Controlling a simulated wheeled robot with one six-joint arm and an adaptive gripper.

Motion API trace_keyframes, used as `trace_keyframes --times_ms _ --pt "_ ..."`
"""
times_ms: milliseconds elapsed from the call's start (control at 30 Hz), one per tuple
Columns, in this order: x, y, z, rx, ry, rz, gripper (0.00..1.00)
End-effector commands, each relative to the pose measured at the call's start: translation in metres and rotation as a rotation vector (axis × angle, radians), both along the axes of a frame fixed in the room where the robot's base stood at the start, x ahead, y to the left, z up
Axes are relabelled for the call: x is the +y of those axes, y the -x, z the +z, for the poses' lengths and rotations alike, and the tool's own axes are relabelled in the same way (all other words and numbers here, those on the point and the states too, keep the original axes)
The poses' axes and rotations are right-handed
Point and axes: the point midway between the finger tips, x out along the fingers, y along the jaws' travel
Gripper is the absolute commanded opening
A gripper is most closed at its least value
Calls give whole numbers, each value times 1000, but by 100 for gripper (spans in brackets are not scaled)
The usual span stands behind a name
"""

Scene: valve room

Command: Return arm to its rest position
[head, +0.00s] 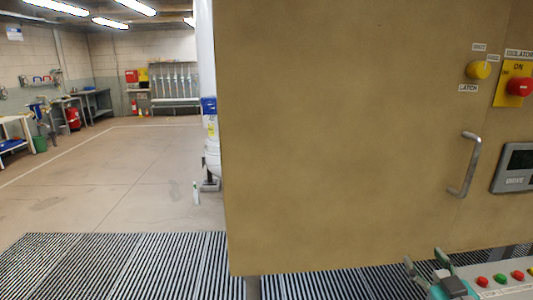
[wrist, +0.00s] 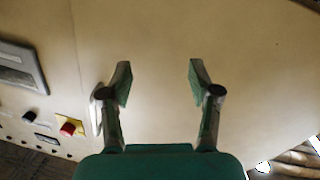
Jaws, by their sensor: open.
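My gripper (head: 426,262) shows at the bottom right of the head view, in front of the lower part of a large tan cabinet (head: 340,130). In the wrist view my gripper (wrist: 158,85) has its two fingers spread wide with nothing between them. Behind the fingers the wrist view shows a plain tan surface (wrist: 240,50). How far the fingertips are from that surface I cannot tell. Most of my arm is out of view.
The cabinet has a metal handle (head: 467,165), a yellow latch knob (head: 478,70) and a red isolator knob (head: 520,87). A button panel (head: 510,280) is right of my gripper. Striped grating (head: 110,265) covers the near floor. Open floor (head: 110,170) lies at left.

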Motion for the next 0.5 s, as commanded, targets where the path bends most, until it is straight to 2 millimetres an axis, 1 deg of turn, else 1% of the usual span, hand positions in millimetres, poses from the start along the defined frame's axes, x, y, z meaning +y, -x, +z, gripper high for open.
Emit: trace_keyframes --times_ms 33,200,367,500 --pt "10 7 -21 14 -25 -3 62" --pt "34 33 -72 37 -95 -27 62" --pt "58 65 -115 60 -151 -45 62" --pt "77 96 -148 82 -190 -60 62"
